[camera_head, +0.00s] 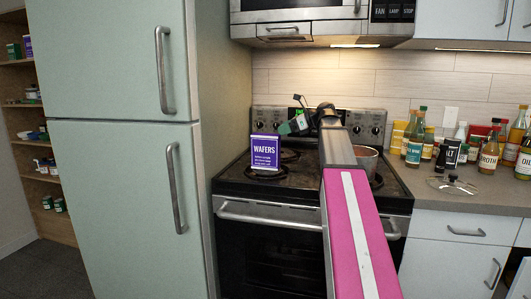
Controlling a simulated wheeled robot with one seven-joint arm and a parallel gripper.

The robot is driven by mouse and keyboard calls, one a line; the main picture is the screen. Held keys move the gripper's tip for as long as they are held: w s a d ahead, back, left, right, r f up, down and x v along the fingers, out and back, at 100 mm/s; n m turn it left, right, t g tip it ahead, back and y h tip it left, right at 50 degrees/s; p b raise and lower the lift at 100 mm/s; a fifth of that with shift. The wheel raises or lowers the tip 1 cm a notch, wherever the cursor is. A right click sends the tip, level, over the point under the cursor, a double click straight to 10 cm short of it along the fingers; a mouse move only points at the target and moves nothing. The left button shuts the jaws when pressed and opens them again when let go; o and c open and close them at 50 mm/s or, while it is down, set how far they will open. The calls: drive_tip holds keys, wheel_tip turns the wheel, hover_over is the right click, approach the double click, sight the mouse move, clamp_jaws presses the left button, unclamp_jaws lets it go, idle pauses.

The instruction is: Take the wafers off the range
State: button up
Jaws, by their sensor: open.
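The wafers box (265,152) is purple with a white label reading WAFERS. It stands upright on the left front part of the coil range (225,179), near a coil burner. My arm, pink with a white stripe, reaches over the range from the front right. My gripper (286,129) is at the arm's far end, open and just above and right of the box's top right corner. I cannot tell whether it touches the box. The fingertips are small and partly unclear at this distance.
The fridge (128,200) stands close on the left. A microwave (300,20) hangs above.

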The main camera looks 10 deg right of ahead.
sight(268, 134)
drive_tip(key=x, duration=0.7)
drive_tip(key=shift+w+a+f, duration=0.1)
drive_tip(key=shift+w, duration=0.2)
drive_tip(key=shift+c, duration=0.3)
drive_tip(key=c, duration=1.5)
